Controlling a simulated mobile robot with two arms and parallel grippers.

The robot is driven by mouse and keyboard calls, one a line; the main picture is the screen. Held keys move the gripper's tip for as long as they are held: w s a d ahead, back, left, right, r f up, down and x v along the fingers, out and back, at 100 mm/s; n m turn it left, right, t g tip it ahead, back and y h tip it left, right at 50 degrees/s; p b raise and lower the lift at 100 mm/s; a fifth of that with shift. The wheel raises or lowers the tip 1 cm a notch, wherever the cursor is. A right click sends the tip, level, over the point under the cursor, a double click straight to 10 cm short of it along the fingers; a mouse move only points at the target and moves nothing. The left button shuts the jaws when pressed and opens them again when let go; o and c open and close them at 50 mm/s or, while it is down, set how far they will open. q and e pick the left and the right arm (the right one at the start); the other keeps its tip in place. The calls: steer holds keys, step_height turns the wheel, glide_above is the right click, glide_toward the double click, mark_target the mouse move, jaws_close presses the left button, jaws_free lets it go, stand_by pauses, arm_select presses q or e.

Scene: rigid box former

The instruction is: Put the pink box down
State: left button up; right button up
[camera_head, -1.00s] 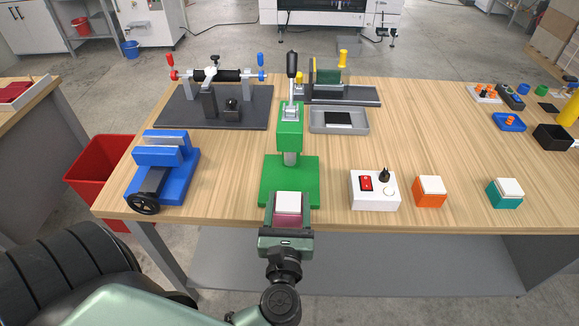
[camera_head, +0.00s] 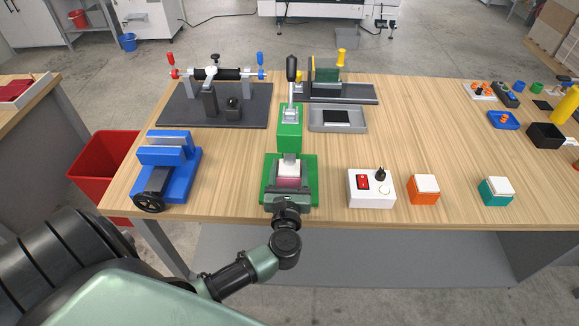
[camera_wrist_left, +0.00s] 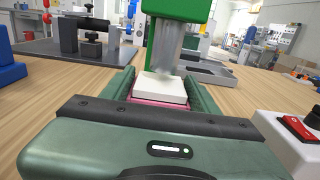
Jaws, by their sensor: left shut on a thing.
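My left gripper (camera_head: 288,185) is shut on the pink box (camera_head: 288,183), which has a white lid on top. The box is at the base of the green press (camera_head: 290,128), under or just in front of its grey ram. In the left wrist view the pink box (camera_wrist_left: 155,100) shows as a pink strip below its white lid, between my two green fingers (camera_wrist_left: 160,95), with the ram close behind it. Whether the box touches the press base is hidden. My right gripper is not in view.
A white control box (camera_head: 371,188) with a red switch stands right of the press, then an orange box (camera_head: 423,192) and a teal box (camera_head: 496,194). A blue vise (camera_head: 167,165) stands left. A grey tray (camera_head: 338,128) lies behind right. The table's middle right is clear.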

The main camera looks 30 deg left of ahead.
arm_select(q)
steer(key=shift+f, duration=0.25)
steer(key=o, duration=1.5)
steer(key=shift+r, duration=0.1)
steer(key=shift+r, duration=0.1)
steer(key=shift+s+d, duration=0.1)
steer(key=shift+s, duration=0.05)
steer(key=b+v, duration=0.3)
steer(key=v, duration=0.8)
steer(key=shift+s, duration=0.35)
steer(key=shift+d, duration=0.1)
